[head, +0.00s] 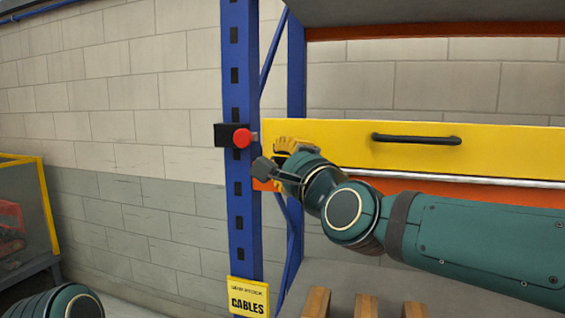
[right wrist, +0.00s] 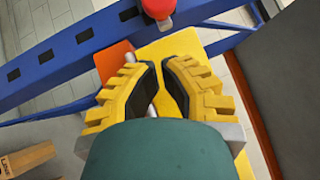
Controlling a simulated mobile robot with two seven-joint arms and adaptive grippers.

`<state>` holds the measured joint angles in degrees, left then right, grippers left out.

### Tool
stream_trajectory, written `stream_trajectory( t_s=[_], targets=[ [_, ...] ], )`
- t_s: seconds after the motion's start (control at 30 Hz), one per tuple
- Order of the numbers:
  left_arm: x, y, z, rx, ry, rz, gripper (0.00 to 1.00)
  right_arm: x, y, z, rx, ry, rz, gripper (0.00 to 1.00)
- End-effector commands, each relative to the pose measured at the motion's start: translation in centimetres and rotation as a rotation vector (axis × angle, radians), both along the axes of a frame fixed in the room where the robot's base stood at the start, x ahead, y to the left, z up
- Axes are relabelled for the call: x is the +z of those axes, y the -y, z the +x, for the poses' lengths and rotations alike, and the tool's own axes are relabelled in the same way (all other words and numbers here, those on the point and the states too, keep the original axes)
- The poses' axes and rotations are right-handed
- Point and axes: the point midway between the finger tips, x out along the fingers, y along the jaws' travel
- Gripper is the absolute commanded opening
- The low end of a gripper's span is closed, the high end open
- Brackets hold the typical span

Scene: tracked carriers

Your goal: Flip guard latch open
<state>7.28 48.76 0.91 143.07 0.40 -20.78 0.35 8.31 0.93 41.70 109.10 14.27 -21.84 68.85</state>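A red round knob (head: 241,138) on a black block (head: 221,135) sits on the blue post, beside the left end of a yellow guard panel (head: 500,150). I take the knob assembly to be the latch, but its flap is not clear. The knob also shows at the top edge of the right wrist view (right wrist: 158,8), beyond my fingertips. My right gripper (right wrist: 159,64) is in front of the panel's left end, right of and slightly below the knob, apart from it. Its yellow fingers are nearly together, with a narrow empty gap. My left gripper is out of view.
The panel carries a black bar handle (head: 416,139). The blue post (head: 240,215) bears a yellow CABLES sign (head: 248,296). An orange piece (right wrist: 113,58) lies beside the yellow panel. Wooden slats (head: 366,306) are below my right arm. A yellow-framed case (head: 42,205) stands at far left.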

Motion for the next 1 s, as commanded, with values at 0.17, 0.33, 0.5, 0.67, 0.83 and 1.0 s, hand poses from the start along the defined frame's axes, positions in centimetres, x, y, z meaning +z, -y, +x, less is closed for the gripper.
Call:
stream_trajectory(
  t_s=[0.17, 0.33, 0.5, 0.67, 0.83, 1.0],
  targets=[
    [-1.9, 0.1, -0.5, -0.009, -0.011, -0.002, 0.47, -0.7, 1.3, -2.9, -0.002, 0.006, -0.005, 0.0],
    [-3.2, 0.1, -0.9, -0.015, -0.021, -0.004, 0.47, -1.2, 2.5, -5.5, 0.0, 0.006, -0.003, 0.0],
    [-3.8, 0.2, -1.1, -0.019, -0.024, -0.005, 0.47, -1.6, 3.5, -7.6, 0.001, 0.003, -0.002, 0.0],
    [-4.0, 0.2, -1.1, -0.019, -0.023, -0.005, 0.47, -1.7, 4.1, -8.6, 0.001, 0.001, -0.001, 0.0],
    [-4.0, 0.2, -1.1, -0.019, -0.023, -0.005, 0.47, -1.8, 4.3, -8.8, 0.0, -0.001, 0.0, 0.0],
    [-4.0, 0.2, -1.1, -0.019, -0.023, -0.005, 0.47, -1.8, 4.3, -8.8, -0.001, 0.0, 0.0, 0.0]
  ],
)
